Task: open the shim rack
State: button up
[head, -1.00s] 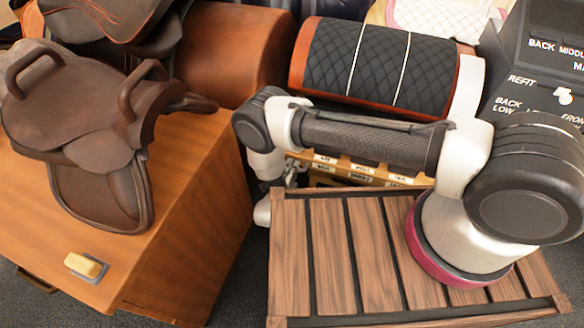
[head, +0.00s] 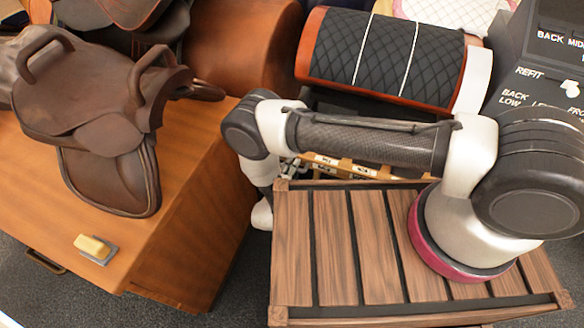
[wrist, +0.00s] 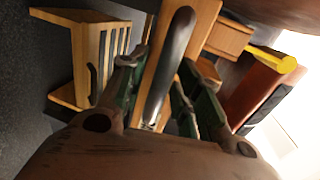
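The labelled wooden rack (head: 345,166), which looks like the shim rack, stands behind my slatted deck in the head view. My forearm hides much of it. In the wrist view a long dark curved handle (wrist: 170,65) runs along a wooden board. My gripper (wrist: 160,75) has its green-sided fingers apart, one on each side of the handle in the picture. I cannot tell whether either finger touches it. Nothing is seen clamped. In the head view my gripper is mostly hidden behind my wrist.
A brown saddle (head: 100,110) and a yellow block (head: 92,246) sit on the wooden cabinet (head: 190,190) at left. A quilted black roll (head: 385,60) lies behind my arm. A dark control panel (head: 545,70) stands at right. A slotted wooden box (wrist: 100,50) shows in the wrist view.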

jog(key=o, duration=0.9)
notch_tip(320, 180, up, 10)
jog(key=shift+f, duration=0.25)
jog(key=shift+r, duration=0.3)
jog(key=c, duration=0.9)
